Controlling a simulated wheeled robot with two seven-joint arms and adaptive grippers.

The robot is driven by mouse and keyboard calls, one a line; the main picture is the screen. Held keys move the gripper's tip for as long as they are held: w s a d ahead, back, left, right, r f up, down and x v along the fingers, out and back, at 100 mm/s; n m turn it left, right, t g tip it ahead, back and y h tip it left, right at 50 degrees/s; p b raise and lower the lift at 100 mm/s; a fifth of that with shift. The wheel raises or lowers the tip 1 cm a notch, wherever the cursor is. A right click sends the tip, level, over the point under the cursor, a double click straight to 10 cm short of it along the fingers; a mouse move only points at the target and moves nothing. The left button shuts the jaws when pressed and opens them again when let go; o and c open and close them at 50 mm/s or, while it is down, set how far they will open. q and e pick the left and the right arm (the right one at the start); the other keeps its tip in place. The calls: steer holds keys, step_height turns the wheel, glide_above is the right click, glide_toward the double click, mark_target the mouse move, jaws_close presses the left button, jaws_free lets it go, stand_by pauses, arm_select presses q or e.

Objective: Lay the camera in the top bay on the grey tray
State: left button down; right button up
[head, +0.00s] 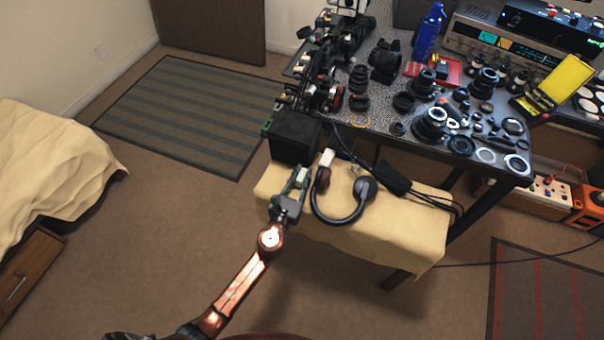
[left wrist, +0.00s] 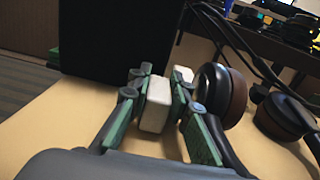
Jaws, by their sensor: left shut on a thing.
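My left gripper (head: 297,180) is low over the cloth-covered bench. In the left wrist view its green-grey fingers (left wrist: 156,100) are shut on a small white block (left wrist: 155,106). I cannot tell whether this block is the camera. A second white piece (head: 326,157) is just beyond the fingers, beside the headphones; it also shows in the left wrist view (left wrist: 183,73). A black camera-like body (head: 385,62) stands on the crowded table. I cannot make out a grey tray or its top bay. My right gripper is not in view.
The black box (head: 294,138) stands on the bench just past my left gripper. Headphones (head: 345,200) and cables lie to its right. The dark table (head: 385,118) behind is crowded with lens parts, a blue bottle (head: 428,32) and a yellow case (head: 560,82). The bench's front cloth (head: 350,235) is clear.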

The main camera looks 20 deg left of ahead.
arm_select(q)
steer(key=shift+f, duration=0.1)
steer(key=c, duration=1.8)
jaws_free()
steer(key=shift+o, duration=0.2)
